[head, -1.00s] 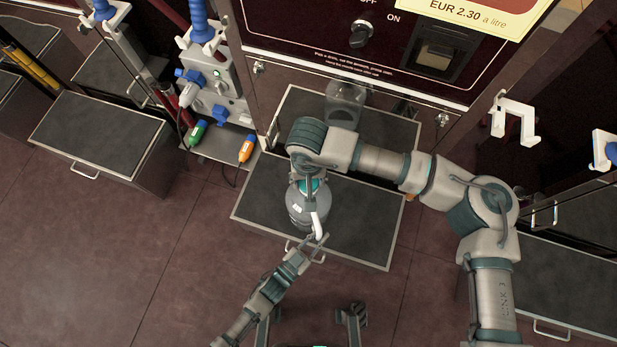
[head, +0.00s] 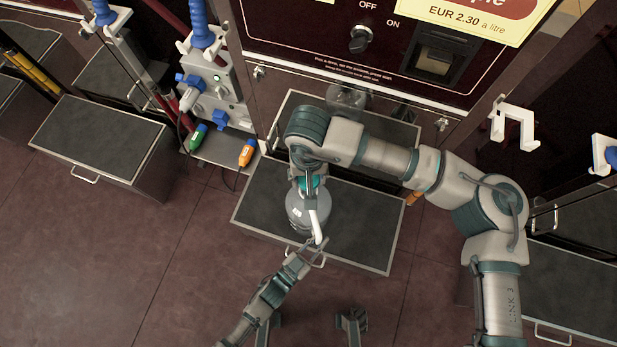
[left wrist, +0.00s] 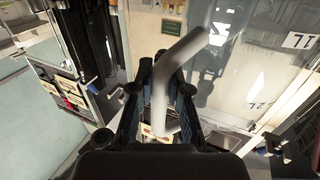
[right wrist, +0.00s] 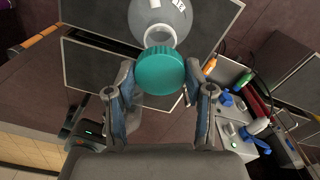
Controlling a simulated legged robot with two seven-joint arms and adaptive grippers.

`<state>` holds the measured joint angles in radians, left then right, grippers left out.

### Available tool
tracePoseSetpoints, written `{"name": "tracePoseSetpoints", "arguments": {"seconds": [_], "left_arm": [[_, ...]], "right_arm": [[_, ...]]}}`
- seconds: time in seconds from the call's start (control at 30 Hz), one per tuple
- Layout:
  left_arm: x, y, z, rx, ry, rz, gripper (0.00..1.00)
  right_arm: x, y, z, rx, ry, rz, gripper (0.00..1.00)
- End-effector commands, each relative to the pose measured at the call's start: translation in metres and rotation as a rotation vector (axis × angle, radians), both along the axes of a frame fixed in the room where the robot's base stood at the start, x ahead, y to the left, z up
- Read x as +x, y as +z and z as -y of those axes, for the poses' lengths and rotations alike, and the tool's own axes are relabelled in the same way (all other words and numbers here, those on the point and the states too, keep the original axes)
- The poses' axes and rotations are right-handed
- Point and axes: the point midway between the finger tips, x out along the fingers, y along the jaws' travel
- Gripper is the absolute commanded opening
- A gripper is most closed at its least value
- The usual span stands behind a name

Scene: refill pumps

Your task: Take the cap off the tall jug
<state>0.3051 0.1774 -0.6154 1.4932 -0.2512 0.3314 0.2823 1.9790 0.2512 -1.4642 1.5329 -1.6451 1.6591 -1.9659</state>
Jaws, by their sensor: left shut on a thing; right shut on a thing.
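The tall jug (head: 308,212) is grey and translucent with a white handle (head: 316,226). It stands on a black-topped platform below the dispenser. My left gripper (head: 312,246) comes from the front and is shut on the handle, which runs between its fingers in the left wrist view (left wrist: 163,95). My right gripper (head: 307,180) reaches down over the jug and is shut on the teal cap (right wrist: 161,71). In the right wrist view the cap is at the jug's mouth, with the pale neck (right wrist: 160,34) showing beyond it. I cannot tell whether they touch.
The platform (head: 365,235) has free room right of the jug. The dispenser panel (head: 330,35) rises behind it, with a mirrored surface below. A metal unit with blue nozzles (head: 212,85) and green and orange plugs (head: 247,152) stands left. Another low platform (head: 100,135) lies farther left.

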Motion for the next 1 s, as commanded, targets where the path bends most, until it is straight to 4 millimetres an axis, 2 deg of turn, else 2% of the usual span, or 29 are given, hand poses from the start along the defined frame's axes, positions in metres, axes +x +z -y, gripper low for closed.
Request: {"name": "tracePoseSetpoints", "arguments": {"seconds": [0.17, 0.2, 0.3, 0.67, 0.77, 1.0], "left_arm": [[0.000, -0.001, 0.000, 0.001, 0.000, -0.002, 0.00], [0.000, -0.001, 0.000, 0.001, 0.000, -0.002, 0.21], [0.000, -0.001, 0.000, 0.001, 0.000, -0.001, 0.45], [-0.003, 0.000, -0.003, 0.000, 0.000, 0.000, 0.45], [-0.013, -0.002, -0.011, 0.002, 0.000, -0.002, 0.45], [-0.053, -0.002, -0.046, 0.003, -0.001, -0.004, 0.45]], "right_arm": [[0.000, 0.000, 0.000, 0.000, 0.000, -0.001, 0.11], [0.000, 0.000, 0.000, 0.000, 0.000, -0.001, 0.11], [0.000, 0.000, 0.000, 0.000, 0.000, -0.001, 0.11], [0.000, 0.000, 0.000, 0.000, 0.000, -0.001, 0.11], [0.000, 0.000, 0.000, 0.000, 0.000, -0.001, 0.11], [0.000, 0.000, 0.000, 0.000, 0.000, -0.001, 0.11]]}}
